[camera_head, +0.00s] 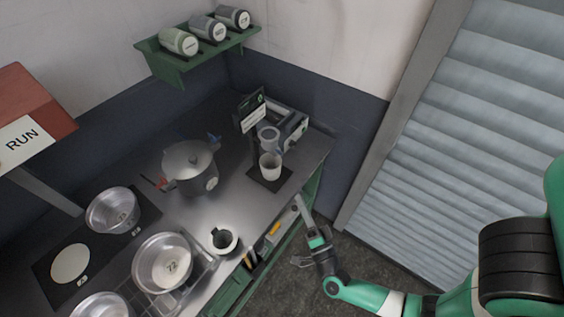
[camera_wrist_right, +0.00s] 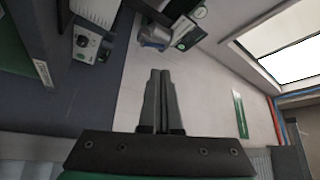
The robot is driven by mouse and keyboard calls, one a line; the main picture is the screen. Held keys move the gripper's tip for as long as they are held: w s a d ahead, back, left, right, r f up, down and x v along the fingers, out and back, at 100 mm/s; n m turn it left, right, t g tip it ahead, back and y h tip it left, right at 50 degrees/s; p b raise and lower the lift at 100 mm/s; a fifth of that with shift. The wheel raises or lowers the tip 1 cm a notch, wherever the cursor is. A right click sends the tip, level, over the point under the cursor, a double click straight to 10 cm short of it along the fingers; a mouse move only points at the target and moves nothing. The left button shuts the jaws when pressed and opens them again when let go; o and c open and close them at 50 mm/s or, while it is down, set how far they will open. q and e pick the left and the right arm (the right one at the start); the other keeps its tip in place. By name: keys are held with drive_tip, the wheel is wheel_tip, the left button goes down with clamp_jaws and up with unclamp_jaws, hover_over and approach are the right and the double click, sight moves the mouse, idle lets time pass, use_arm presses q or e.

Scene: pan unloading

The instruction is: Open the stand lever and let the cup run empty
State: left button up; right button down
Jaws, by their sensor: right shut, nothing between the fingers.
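A dark stand (camera_head: 255,150) is at the far right part of the metal counter. A grey cup (camera_head: 268,134) sits high on the stand. A pale cup (camera_head: 270,168) is below it, over a black base plate (camera_head: 283,182). The stand's lever is too small to make out, and the cups' contents cannot be told. My right gripper (camera_head: 299,203) is shut and empty beside the counter's right edge, apart from the stand. Its closed fingers (camera_wrist_right: 162,100) also show in the right wrist view. My left gripper is out of view.
A lidded pot (camera_head: 189,165) stands left of the stand. Several steel pans are at the lower left, and a small dark-mouthed container (camera_head: 224,240) is near the front edge. A grey device (camera_head: 291,125) stands behind the stand. A shelf (camera_head: 165,67) holds canisters.

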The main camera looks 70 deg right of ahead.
sight(278, 152)
drive_tip(key=x, duration=1.4)
